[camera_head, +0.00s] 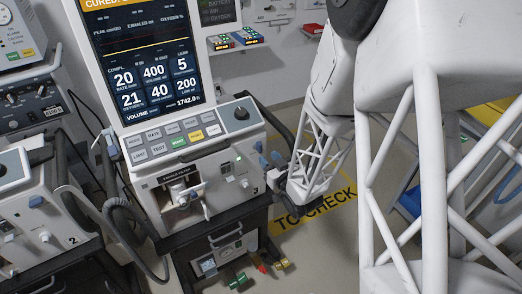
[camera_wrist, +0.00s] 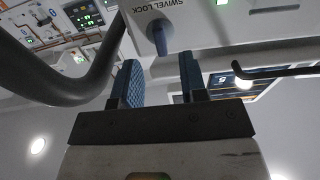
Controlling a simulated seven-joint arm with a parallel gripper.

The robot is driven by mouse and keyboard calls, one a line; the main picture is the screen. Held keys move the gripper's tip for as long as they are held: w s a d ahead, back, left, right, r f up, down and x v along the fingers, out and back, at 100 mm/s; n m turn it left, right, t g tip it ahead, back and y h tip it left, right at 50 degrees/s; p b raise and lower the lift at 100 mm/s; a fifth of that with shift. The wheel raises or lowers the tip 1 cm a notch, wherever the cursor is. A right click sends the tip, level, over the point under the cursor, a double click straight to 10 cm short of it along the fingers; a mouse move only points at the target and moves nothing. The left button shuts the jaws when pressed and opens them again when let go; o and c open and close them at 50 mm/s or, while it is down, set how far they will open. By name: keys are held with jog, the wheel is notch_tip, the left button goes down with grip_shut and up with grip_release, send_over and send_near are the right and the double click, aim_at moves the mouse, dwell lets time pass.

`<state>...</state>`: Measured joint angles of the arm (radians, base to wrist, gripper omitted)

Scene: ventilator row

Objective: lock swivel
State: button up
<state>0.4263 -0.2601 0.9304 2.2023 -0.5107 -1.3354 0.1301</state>
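The swivel lock lever (camera_wrist: 159,40) is a small blue lever on a pale housing (camera_wrist: 205,22), beside the printed words "SWIVEL LOCK", at the top of the wrist view. My gripper (camera_wrist: 162,80) is open, with its two blue-padded fingers apart and nothing between them. The lever's tip shows in the gap between the fingers, nearer the left one, and looks apart from both. In the head view the end of my arm is at the right side of the middle ventilator (camera_head: 205,150). Small blue parts show there, but I cannot tell lever from fingertips.
A thick dark curved tube or handle (camera_wrist: 60,85) is left of my gripper in the wrist view; a thin dark bar (camera_wrist: 275,73) is at the right. Another ventilator (camera_head: 35,215) stands at the left in the head view. A yellow "TO CHECK" floor marking (camera_head: 322,212) lies right.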

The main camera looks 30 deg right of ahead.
aim_at(261, 150)
jog(key=shift+w+a, duration=0.15)
jog(key=shift+w, duration=1.25)
jog(key=shift+w+a, duration=0.1)
jog(key=shift+w, duration=1.3)
grip_shut()
